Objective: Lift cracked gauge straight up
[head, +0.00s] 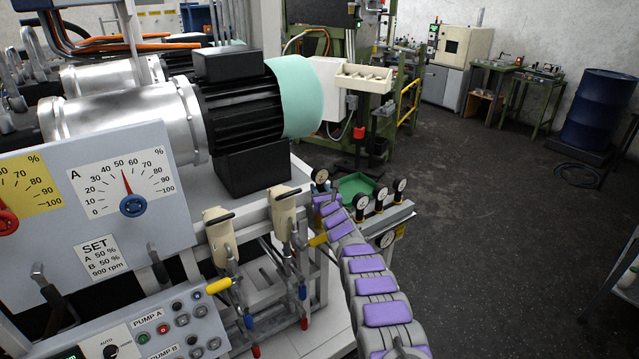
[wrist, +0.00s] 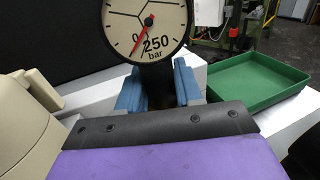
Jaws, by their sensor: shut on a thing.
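The cracked gauge (wrist: 145,28) has a round cream dial with a black rim, crack lines across its glass, "250 bar" lettering and a red needle near 0. It fills the top middle of the wrist view, and its upper edge is cut off. My gripper (wrist: 158,88) is shut on its dark stem, with a blue finger on each side. In the head view the cracked gauge (head: 321,175) shows small at the far end of my purple-padded arm, beside the pump rig. The foot of the stem is hidden behind my gripper.
A green tray (wrist: 252,86) lies right of the gauge; it also shows in the head view (head: 362,187). Several other gauges (head: 361,203) stand on a rail right of my arm. Beige-topped valve fittings (head: 284,212) stand close on the left, below a black motor (head: 240,110).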

